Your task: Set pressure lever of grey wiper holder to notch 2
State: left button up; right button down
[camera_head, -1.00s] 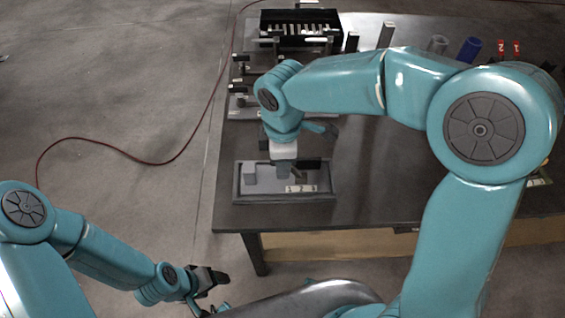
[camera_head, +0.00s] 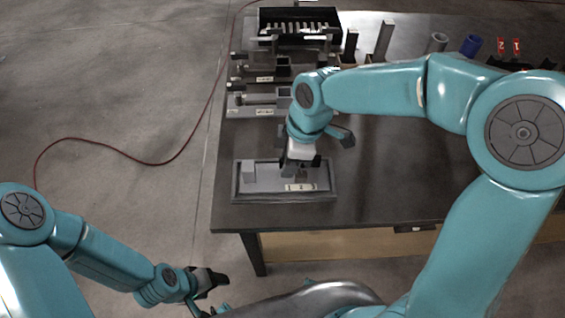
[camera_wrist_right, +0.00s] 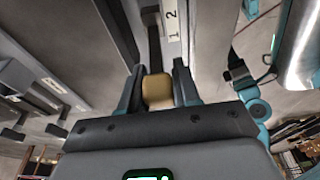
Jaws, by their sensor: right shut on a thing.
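The grey wiper holder (camera_head: 236,191) is a shallow framed box at the table's near left corner, with a grey block and a pale number strip (camera_head: 300,187). My right gripper (camera_head: 303,168) is over its right half and hides the lever there. In the right wrist view the right gripper (camera_wrist_right: 158,88) is shut on the tan knob of the pressure lever (camera_wrist_right: 157,92). The knob is at the near end of a dark slot, beside the strip (camera_wrist_right: 171,20) showing 1 and 2. The lever's exact notch cannot be told. My left gripper (camera_head: 207,281) is low, off the table; its jaws are unclear.
Grey fixtures (camera_head: 262,112) and a black rack (camera_head: 300,22) stand behind the holder. A blue cylinder (camera_head: 471,45), a grey cylinder (camera_head: 437,43) and red numbered tags (camera_head: 508,45) stand at the back right. Bare table (camera_head: 385,190) lies right of the holder. A red cable crosses the floor.

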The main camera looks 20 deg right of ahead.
jog(key=y+b, duration=0.1)
jog(key=d+t+y+b, duration=0.1)
jog(key=b, duration=0.1)
jog(key=shift+s+d, duration=0.2)
jog(key=shift+d, duration=0.1)
jog(key=shift+r+y+b, duration=0.1)
jog(key=shift+y+b, duration=0.2)
jog(key=shift+y, duration=0.1)
jog(key=shift+r, duration=0.2)
jog(key=c, duration=1.2)
grip_release()
jog(key=shift+o, duration=0.2)
jog(key=p+v, duration=0.1)
jog(key=v, duration=1.5)
jog(key=shift+s+d+r, duration=0.15)
